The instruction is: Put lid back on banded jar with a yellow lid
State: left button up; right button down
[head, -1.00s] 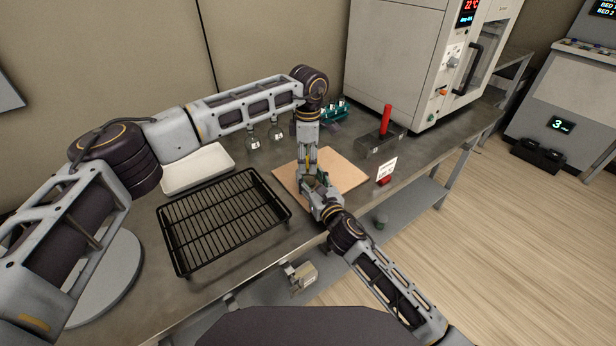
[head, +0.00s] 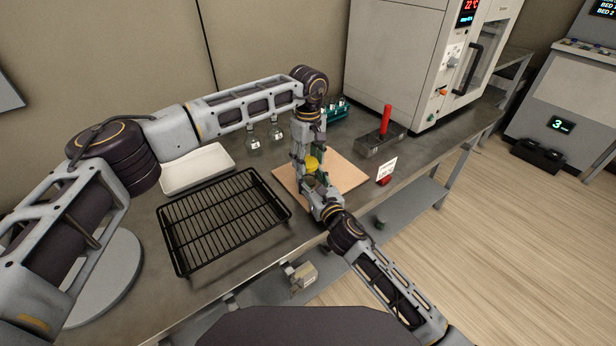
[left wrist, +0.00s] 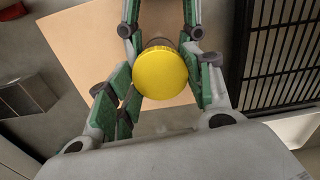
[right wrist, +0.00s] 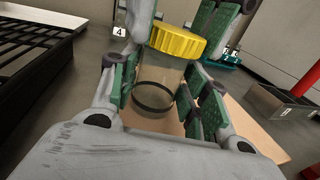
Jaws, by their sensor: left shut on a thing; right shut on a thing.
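The yellow lid (head: 311,163) is round with a ridged edge. My left gripper (left wrist: 160,85) is shut on it from two sides, and its top fills the middle of the left wrist view. The clear jar with a dark band (right wrist: 157,90) stands upright between the green-padded fingers of my right gripper (right wrist: 160,98), which is shut on it. In the right wrist view the lid (right wrist: 177,41) sits at the jar's mouth, about level. I cannot tell whether it is seated or just above. In the left wrist view the lid hides most of the jar.
A tan board (head: 345,175) lies under the grippers. A black wire rack (head: 222,215) and a white tray (head: 198,168) are to the left. Small flasks (head: 253,141) stand behind.

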pick_arm(q)
jog(key=m, duration=0.5)
jog(key=shift+w+m, duration=0.1)
jog(key=shift+m, duration=0.2)
jog(key=o, duration=1.2)
jog(key=shift+r, duration=0.15)
jog(key=shift+r, duration=5.85)
pick_arm(e)
jog(key=c, duration=0.6)
grip_release()
jog(key=shift+c, duration=0.2)
jog(key=shift+s+d, duration=0.1)
jog(key=shift+s, duration=0.05)
